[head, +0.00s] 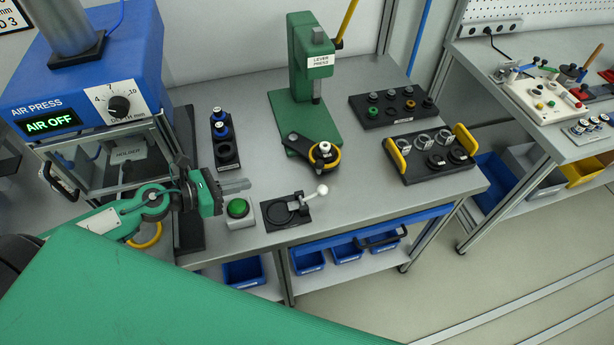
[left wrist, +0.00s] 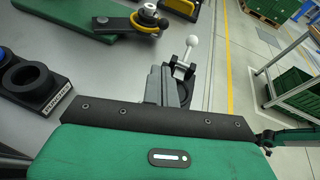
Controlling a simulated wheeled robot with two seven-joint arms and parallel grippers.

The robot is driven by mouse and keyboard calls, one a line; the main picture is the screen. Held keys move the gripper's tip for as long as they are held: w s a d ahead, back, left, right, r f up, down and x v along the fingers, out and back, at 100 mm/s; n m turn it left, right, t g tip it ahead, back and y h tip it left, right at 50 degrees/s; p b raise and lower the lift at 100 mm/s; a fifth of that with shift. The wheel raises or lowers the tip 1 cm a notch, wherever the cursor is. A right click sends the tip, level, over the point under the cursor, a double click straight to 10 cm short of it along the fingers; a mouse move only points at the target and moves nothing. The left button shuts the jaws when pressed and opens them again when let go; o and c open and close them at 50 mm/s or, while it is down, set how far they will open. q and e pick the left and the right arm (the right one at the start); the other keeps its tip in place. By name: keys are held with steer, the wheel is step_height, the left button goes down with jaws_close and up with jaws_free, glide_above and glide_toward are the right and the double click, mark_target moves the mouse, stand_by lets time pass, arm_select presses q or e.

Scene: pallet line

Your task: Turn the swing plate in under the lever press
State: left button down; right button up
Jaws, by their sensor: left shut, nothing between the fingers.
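The green lever press (head: 303,75) stands at the back middle of the table, its ram (head: 317,96) pointing down over a green base (head: 283,112). The black swing plate (head: 304,147) pivots at the base's front edge. Its outer end, with a yellow ring (head: 336,162) and a pale, metallic part in it, sticks out to the front right, away from the ram. The left wrist view also shows the swing plate (left wrist: 120,24) at the top. My left gripper (head: 240,186) is shut and empty, left of and in front of the plate, apart from it. My right gripper is out of view.
A green button box (head: 240,221) and a clamp with a white ball knob (head: 322,189) stand near my left gripper. A black holder (head: 225,153) lies left of the press. Black trays (head: 385,119) with parts lie right. The blue air press (head: 70,75) stands left.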

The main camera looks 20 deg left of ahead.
arm_select(q)
steer(key=shift+s+a+f+m+g, duration=0.15)
steer(key=shift+a+f+m+g, duration=0.2)
steer(key=shift+m, duration=0.35)
steer(key=shift+r, duration=0.1)
steer(key=shift+d, duration=0.15)
steer(key=shift+p+x, duration=0.6)
steer(key=shift+x, duration=0.45)
steer(key=p+x, duration=0.5)
steer(key=x, duration=1.1)
steer(key=shift+w+d, duration=0.15)
steer(key=shift+w, duration=0.15)
steer(key=shift+w+d+f, duration=0.3)
steer(key=shift+w+d, duration=0.1)
steer(key=shift+d, duration=0.05)
